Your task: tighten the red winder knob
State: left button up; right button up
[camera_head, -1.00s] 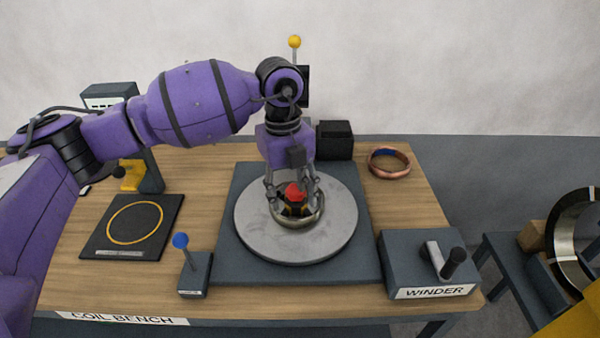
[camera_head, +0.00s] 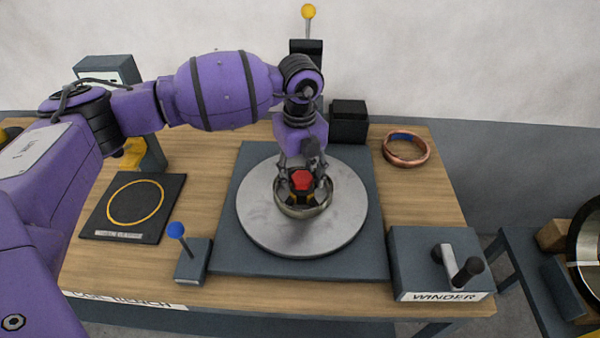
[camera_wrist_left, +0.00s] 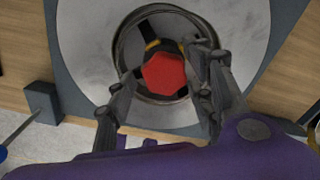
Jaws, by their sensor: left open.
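The red knob (camera_head: 302,180) sits inside a metal ring (camera_head: 303,208) at the middle of the round grey winder plate (camera_head: 258,218). In the left wrist view, the red knob (camera_wrist_left: 163,73) shows a faceted red top with black and yellow parts around it inside the ring. My left gripper (camera_head: 302,170) is open above the plate. Its fingers (camera_wrist_left: 168,80) stand on either side of the knob in the wrist view, the left one close to the knob's edge; contact cannot be told. My right gripper is not in view.
A winder box with a crank (camera_head: 440,250) stands right of the plate. A blue-tipped lever (camera_head: 177,231) stands front left, with a black pad (camera_head: 165,222) behind it. A copper coil (camera_head: 406,150) and a black box (camera_head: 348,122) lie at the back right. Bare wood surrounds these.

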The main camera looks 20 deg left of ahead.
pick_arm(q)
jog(key=shift+f, duration=0.1)
jog(key=c, duration=1.1)
